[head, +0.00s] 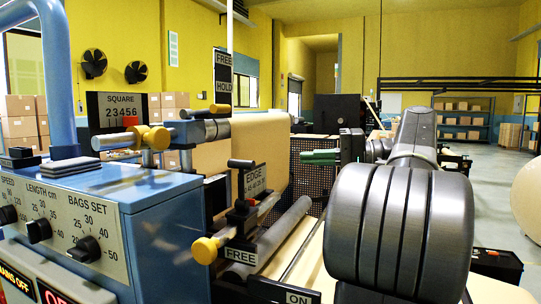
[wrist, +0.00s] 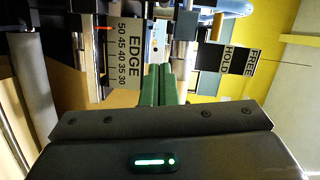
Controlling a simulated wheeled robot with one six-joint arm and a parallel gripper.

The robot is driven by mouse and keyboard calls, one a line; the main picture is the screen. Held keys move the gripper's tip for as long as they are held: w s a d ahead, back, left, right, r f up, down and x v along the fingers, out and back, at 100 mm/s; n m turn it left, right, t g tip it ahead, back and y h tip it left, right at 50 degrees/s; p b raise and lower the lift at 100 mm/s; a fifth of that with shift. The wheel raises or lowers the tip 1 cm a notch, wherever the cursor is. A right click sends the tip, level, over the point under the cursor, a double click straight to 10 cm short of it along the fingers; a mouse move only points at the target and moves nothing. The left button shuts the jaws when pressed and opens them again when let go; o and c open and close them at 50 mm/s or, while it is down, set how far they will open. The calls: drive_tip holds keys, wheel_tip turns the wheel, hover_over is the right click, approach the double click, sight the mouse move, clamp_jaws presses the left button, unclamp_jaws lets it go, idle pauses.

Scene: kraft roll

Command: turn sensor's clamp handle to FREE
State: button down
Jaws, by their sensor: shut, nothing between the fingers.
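The sensor (head: 240,215) is a small dark block with a red part, beside the EDGE scale plate (head: 256,180). A black bar-shaped handle (head: 240,163) stands above it; I cannot tell for sure that it is the clamp handle. The EDGE scale (wrist: 130,70) also shows in the wrist view, with a red pointer (wrist: 103,29) near 50. My gripper (head: 306,156), with green fingers, is to the right of the sensor in the head view, apart from it. In the wrist view its fingers (wrist: 158,72) are together and empty.
A FREE/HOLD sign (head: 223,75) hangs higher up; it also shows in the wrist view (wrist: 240,60). A FREE plate (head: 240,255) sits by a yellow knob (head: 205,249) low in front. A blue control box (head: 150,215) stands at left. A brown paper web (head: 262,145) hangs behind the sensor.

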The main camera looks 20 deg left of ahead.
sight(242, 184)
drive_tip(key=s+a+p, duration=0.2)
drive_tip(key=s+a, duration=0.3)
drive_tip(key=a, duration=0.5)
drive_tip(key=shift+a+n, duration=0.2)
drive_tip(key=shift+n, duration=0.1)
drive_tip(key=shift+a+f, duration=0.1)
drive_tip(key=shift+a, duration=0.05)
